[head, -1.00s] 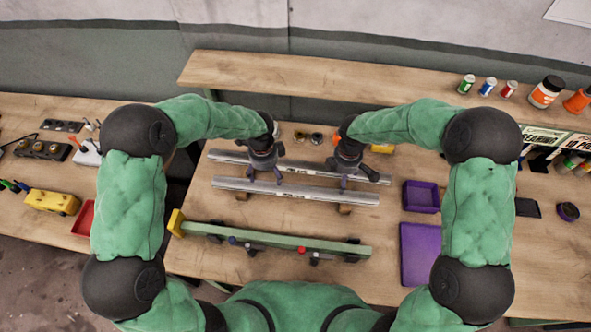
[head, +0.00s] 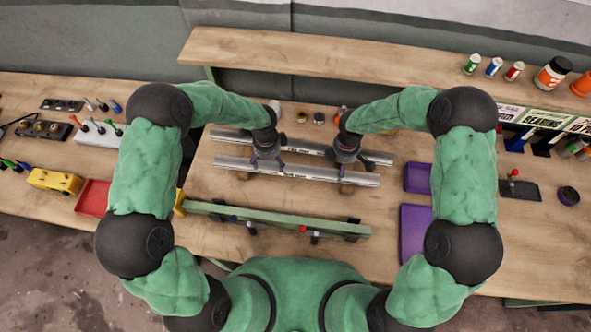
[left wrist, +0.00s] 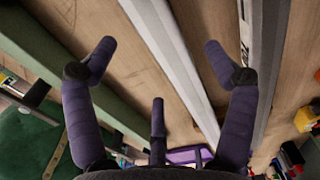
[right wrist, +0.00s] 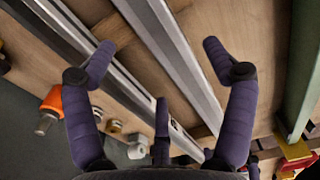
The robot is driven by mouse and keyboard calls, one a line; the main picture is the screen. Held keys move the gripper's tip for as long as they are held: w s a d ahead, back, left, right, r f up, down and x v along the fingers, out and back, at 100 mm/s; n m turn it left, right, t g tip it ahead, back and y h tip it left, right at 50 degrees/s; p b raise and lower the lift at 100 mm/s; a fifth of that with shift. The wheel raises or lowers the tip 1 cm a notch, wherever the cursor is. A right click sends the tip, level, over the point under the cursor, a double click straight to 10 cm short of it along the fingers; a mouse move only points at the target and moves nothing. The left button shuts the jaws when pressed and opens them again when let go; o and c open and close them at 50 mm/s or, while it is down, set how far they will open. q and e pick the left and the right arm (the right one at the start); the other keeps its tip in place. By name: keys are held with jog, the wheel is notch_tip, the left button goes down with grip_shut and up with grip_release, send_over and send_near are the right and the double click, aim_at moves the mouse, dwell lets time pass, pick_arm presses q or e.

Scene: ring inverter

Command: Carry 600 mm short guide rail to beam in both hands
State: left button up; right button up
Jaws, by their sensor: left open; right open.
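Two silver guide rails lie parallel on the table. The nearer, shorter rail (head: 310,175) rests on small wooden blocks; the farther, longer rail (head: 225,135) lies behind it. Their labels are too small to read. The green beam (head: 280,218) lies nearer to me. My left gripper (head: 268,166) is open above the nearer rail, left of its middle. In the left wrist view this rail (left wrist: 178,65) passes between the spread fingers. My right gripper (head: 353,167) is open above the right part. In the right wrist view the rail (right wrist: 178,55) runs between its fingers, apparently untouched.
Purple trays (head: 415,232) stand right of the beam. A red tray (head: 93,197) and a yellow block (head: 55,181) are at the left. A raised shelf (head: 350,62) runs behind, with cans and bottles at its right end. Small parts (head: 318,117) sit behind the rails.

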aim_at(271, 168)
pick_arm(q)
jog(key=shift+f, duration=2)
pick_arm(e)
jog(key=shift+f, duration=2)
pick_arm(q)
grip_shut()
pick_arm(e)
grip_shut()
